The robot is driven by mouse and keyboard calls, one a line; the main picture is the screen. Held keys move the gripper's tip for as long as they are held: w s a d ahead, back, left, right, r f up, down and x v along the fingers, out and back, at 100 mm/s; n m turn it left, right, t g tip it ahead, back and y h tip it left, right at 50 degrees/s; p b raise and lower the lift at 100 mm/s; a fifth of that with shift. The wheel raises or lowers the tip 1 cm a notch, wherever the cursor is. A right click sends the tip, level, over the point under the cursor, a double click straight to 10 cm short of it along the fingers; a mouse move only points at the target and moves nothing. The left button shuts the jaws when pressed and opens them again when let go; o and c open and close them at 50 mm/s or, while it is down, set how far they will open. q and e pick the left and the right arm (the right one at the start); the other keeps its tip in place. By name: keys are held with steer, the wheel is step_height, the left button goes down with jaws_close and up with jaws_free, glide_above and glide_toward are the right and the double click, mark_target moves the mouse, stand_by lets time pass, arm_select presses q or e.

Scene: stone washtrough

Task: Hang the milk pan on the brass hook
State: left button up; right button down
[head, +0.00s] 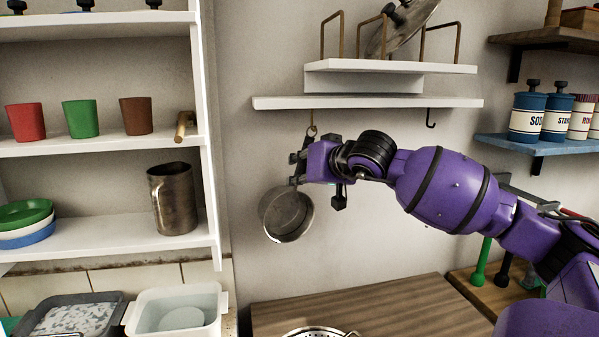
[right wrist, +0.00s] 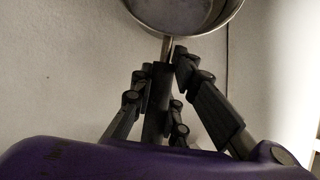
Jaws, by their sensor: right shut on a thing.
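The metal milk pan (head: 288,214) hangs bowl-down below my right gripper (head: 299,163), in front of the wall. My right gripper is shut on its handle, and the fingers hide much of the handle. The right wrist view shows the pan's bowl (right wrist: 188,14) and the handle between the fingertips (right wrist: 168,62). The brass hook (head: 311,116) hangs under the left part of the lower white shelf. A small ring (head: 312,131) shows at the hook's lower end, just above the gripper. I cannot tell whether the ring is around the hook or only in front of it. My left gripper is out of view.
A black hook (head: 431,119) hangs farther right under the white shelf (head: 370,102). A shelf unit with cups and a metal jug (head: 174,198) stands left. Blue canisters (head: 527,116) stand on a right shelf. A wooden counter (head: 370,307) with a colander (head: 318,332) lies below. Wall below the pan is clear.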

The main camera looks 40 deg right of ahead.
steer(key=c, duration=1.6)
jaws_free()
steer(key=shift+c, duration=0.2)
steer(key=shift+o, duration=0.5)
steer(key=o, duration=0.5)
